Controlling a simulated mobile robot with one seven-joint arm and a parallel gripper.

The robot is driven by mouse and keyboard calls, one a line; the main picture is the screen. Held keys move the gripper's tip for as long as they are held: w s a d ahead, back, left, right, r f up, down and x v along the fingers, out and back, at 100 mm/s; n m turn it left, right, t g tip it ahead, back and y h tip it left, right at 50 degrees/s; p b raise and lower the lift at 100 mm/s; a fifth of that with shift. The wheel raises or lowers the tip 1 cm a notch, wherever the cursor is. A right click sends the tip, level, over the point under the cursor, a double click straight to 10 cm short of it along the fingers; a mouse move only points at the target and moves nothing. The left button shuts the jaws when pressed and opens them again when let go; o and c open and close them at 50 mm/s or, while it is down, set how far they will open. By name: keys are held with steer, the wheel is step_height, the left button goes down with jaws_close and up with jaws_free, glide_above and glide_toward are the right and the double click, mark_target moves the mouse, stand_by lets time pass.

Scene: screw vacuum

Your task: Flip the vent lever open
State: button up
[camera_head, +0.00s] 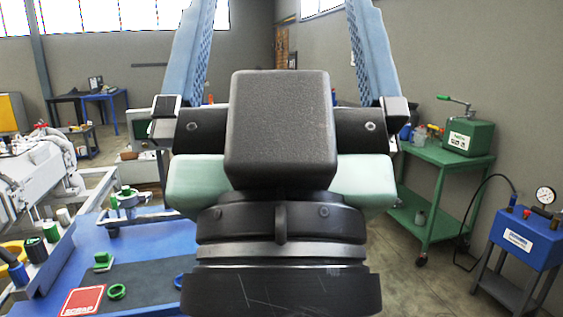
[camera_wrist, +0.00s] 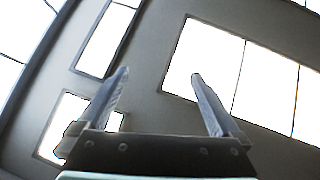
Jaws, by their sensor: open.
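My gripper (camera_wrist: 160,75) is open and empty, its two fingers spread apart and pointing up at windows in the wrist view. In the head view its blue fingers rise past the top edge, and my dark wrist fills the middle. I cannot tell for sure which part is the vent lever. A green machine (camera_head: 469,137) with a green-knobbed lever arm (camera_head: 456,101) stands at the right. A blue unit (camera_head: 523,238) with a round gauge (camera_head: 545,195) and a red button stands at the far right. My gripper is apart from both.
The green machine sits on a green cart (camera_head: 445,159). A dark hose (camera_head: 470,225) runs from the blue unit to the floor. At the left is a blue bench (camera_head: 135,245) with a red scrap label (camera_head: 82,300), a green ring (camera_head: 117,292) and several small parts. Floor shows between cart and blue unit.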

step_height(320, 180, up, 12)
steer(key=p, duration=0.9)
steer(key=shift+p, duration=0.3)
